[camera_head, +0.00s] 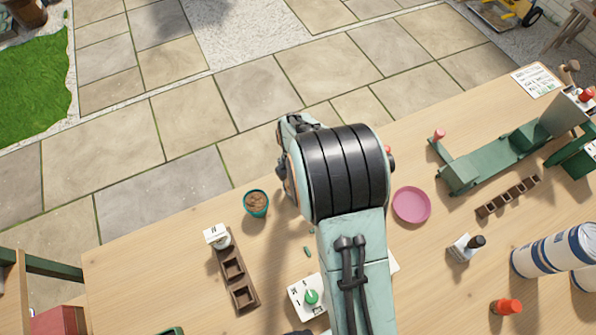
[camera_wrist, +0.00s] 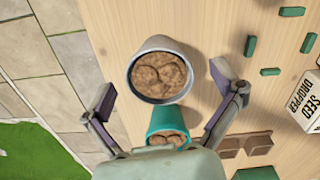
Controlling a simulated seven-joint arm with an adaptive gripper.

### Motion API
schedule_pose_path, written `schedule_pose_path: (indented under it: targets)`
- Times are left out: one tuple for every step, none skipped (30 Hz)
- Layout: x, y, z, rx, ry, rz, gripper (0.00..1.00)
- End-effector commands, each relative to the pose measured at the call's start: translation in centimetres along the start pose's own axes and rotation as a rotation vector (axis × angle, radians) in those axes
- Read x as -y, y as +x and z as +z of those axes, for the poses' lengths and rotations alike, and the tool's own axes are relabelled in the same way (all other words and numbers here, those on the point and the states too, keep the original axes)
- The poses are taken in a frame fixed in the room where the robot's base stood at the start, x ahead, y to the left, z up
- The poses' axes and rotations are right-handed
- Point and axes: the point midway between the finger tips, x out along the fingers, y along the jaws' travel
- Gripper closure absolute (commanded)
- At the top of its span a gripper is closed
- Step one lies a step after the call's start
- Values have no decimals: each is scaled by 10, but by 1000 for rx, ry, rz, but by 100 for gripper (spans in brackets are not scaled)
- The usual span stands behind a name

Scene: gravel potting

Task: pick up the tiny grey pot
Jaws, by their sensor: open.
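The grey pot (camera_wrist: 161,45) stands on the wooden table in the wrist view, filled with brown gravel or soil. My gripper (camera_wrist: 164,82) is open, with one finger to the left and one to the right. The grey pot lies between and slightly beyond the fingertips, and I see no contact. A teal pot (camera_wrist: 168,118) with brown filling is just below it, nearer my palm; it also shows in the head view (camera_head: 257,210). In the head view my arm hides the grey pot and the fingers.
A dark sectioned tray (camera_head: 234,270) stands left of my arm, and a pink saucer (camera_head: 411,205) lies to the right. Small green pieces (camera_wrist: 292,12) and a seed dropper box (camera_wrist: 308,100) are right of the pots. The table edge is close on the left in the wrist view.

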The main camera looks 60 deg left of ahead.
Motion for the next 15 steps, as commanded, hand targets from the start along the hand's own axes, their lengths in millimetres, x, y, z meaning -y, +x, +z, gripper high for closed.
schedule_pose_path:
  targets:
    - [0, 8, 0, -1, 0, -1, 7]
    - [0, 11, 0, -1, 1, -1, 7]
    - [0, 15, 0, 0, 1, -1, 7]
    - [0, 17, 0, 0, 1, 0, 7]
    - [0, 19, 0, 0, 1, 0, 7]
    - [0, 21, 0, 0, 1, 1, 7]
    - [0, 22, 0, 0, 1, 1, 7]
    - [0, 22, 1, 1, 1, 2, 7]
    - [0, 22, 1, 1, 1, 2, 7]
    - [0, 22, 1, 1, 1, 2, 7]
    - [0, 22, 1, 1, 1, 2, 7]
    - [0, 22, 1, 1, 2, 2, 7]
    - [0, 22, 1, 1, 2, 2, 7]
    - [0, 22, 1, 1, 2, 2, 11]
    - [0, 22, 1, 1, 2, 2, 23]
